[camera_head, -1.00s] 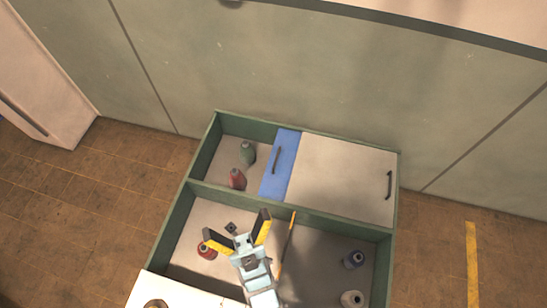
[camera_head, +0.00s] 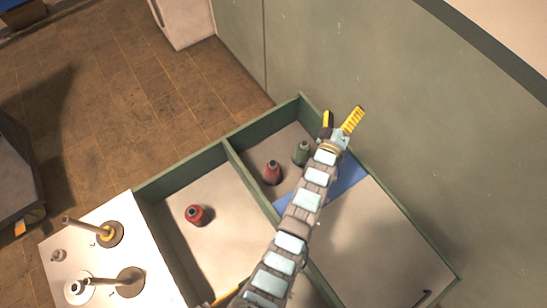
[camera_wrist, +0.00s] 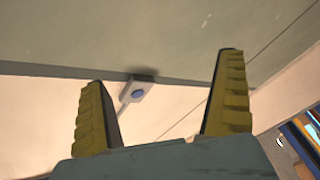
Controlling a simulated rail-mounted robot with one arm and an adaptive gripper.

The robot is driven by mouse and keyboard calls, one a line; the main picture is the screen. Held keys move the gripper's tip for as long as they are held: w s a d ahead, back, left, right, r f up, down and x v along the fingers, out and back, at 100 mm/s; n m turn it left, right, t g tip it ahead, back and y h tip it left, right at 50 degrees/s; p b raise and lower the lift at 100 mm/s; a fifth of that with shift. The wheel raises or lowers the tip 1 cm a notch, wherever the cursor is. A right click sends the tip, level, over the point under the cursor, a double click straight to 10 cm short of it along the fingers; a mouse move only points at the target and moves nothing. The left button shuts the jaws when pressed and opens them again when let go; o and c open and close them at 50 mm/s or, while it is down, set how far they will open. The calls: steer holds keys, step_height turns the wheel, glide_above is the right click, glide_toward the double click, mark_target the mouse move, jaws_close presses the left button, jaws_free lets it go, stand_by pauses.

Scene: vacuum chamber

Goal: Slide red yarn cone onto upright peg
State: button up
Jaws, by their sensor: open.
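One red yarn cone (camera_head: 195,215) stands in the front bin compartment, near the white top. Another red cone (camera_head: 272,172) stands in the back compartment beside a green cone (camera_head: 302,153). Two pegs on round brown bases, one peg (camera_head: 82,227) and a second peg (camera_head: 108,281), rise from the white top at lower left. The first has a yellow ring at its foot. My gripper (camera_head: 340,119) is open and empty, high over the far side of the back compartment, apart from every cone. The wrist view shows its spread fingers (camera_wrist: 165,90) with no cone or peg.
The green-walled bin (camera_head: 185,178) has a divider between compartments. A blue strip (camera_head: 347,178) and a pale cover (camera_head: 365,240) close part of the back one. A chamber wall (camera_head: 400,130) stands behind. A white round piece (camera_head: 78,288) lies near the second peg. My arm hides the bin's middle.

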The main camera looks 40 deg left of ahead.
steer(key=w+a+f+n+g+b, duration=0.2)
steer(key=a+f+n+g+b, duration=0.25)
steer(key=a+f, duration=0.55)
steer(key=n+g+h+b, duration=0.7)
steer(key=n+g+b, duration=0.5)
steer(key=b, duration=0.4)
glide_toward(272, 161)
steer(key=shift+m+g, duration=0.25)
steer(key=shift+m, duration=0.1)
steer(key=f+b, duration=0.1)
steer(key=f, duration=0.1)
steer(key=d+f+b, duration=0.1)
steer(key=f, duration=0.1)
steer(key=f+b, duration=0.2)
steer(key=f, duration=0.1)
steer(key=shift+w+d, duration=0.3)
steer(key=shift+d, duration=0.05)
steer(key=shift+f, duration=0.1)
steer(key=f+b, duration=0.4)
steer(key=f, duration=0.1)
steer(key=shift+w+d, duration=0.2)
steer(key=shift+w, duration=0.05)
